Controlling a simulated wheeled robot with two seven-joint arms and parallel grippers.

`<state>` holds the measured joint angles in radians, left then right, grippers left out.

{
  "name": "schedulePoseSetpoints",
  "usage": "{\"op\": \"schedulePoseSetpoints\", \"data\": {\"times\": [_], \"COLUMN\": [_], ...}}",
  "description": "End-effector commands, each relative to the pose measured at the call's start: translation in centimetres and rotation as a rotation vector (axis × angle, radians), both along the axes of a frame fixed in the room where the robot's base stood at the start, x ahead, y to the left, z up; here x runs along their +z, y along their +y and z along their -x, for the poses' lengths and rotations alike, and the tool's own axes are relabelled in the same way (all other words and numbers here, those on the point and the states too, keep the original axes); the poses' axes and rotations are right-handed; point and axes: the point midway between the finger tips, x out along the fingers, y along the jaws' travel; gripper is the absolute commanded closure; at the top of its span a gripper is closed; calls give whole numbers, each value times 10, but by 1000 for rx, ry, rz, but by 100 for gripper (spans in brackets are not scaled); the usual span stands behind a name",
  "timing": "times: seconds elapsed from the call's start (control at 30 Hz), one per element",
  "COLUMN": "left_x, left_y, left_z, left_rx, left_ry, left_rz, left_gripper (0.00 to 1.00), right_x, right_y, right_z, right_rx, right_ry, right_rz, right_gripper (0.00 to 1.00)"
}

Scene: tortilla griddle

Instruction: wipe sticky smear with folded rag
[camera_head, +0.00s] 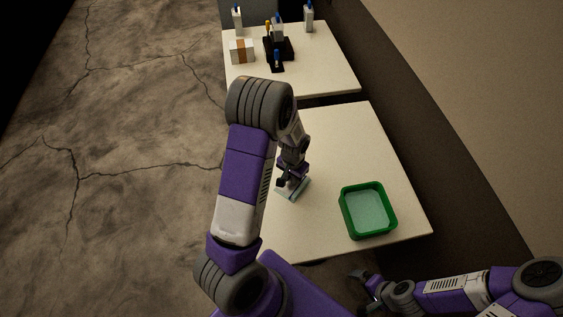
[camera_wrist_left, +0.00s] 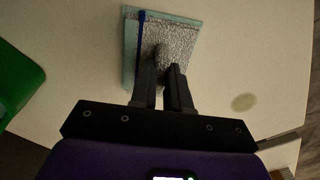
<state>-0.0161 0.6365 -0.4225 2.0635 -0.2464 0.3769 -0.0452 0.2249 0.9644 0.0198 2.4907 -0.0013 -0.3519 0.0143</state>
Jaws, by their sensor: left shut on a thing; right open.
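The folded rag (camera_wrist_left: 182,42) is grey and speckled, with a teal edge and a dark blue stripe. It lies flat on or just above the near table; I cannot tell whether it touches. My left gripper (camera_wrist_left: 161,66) is shut on the rag near its middle. In the head view the rag (camera_head: 298,190) shows partly under my left gripper (camera_head: 288,184). The smear (camera_wrist_left: 243,102) is a dull olive oval on the tabletop, apart from the rag, to its lower right in the left wrist view. My arm seems to hide it in the head view. My right gripper (camera_head: 366,286) is open, below the table's front edge.
A green tray (camera_head: 346,223) stands at the near table's front right, and its wall (camera_wrist_left: 18,72) shows in the wrist view. The near table (camera_head: 345,135) is otherwise mostly clear. A far table holds a box (camera_head: 241,51), bottles (camera_head: 308,18) and a black stand (camera_head: 284,49).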

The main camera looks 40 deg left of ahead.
Motion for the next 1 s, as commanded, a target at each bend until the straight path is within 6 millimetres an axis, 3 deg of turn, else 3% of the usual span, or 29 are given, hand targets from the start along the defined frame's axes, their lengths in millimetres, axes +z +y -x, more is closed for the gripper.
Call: {"op": "schedulePoseSetpoints", "data": {"times": [0.5,0.53,0.6,1.0], "left_x": [-3,-3,-3,-2], "left_y": [12,13,12,11], "left_z": [6,7,7,4], "left_rx": [6,6,5,2], "left_ry": [11,11,11,3], "left_rz": [-4,-4,-4,-3], "left_gripper": [100,83,72,71], "right_x": [-1,-1,-1,-2], "right_y": [0,0,0,0], "right_z": [0,0,0,0], "right_rx": [0,0,0,0], "right_ry": [0,0,0,0], "right_rz": [0,0,0,0], "right_gripper": [0,0,0,0]}}
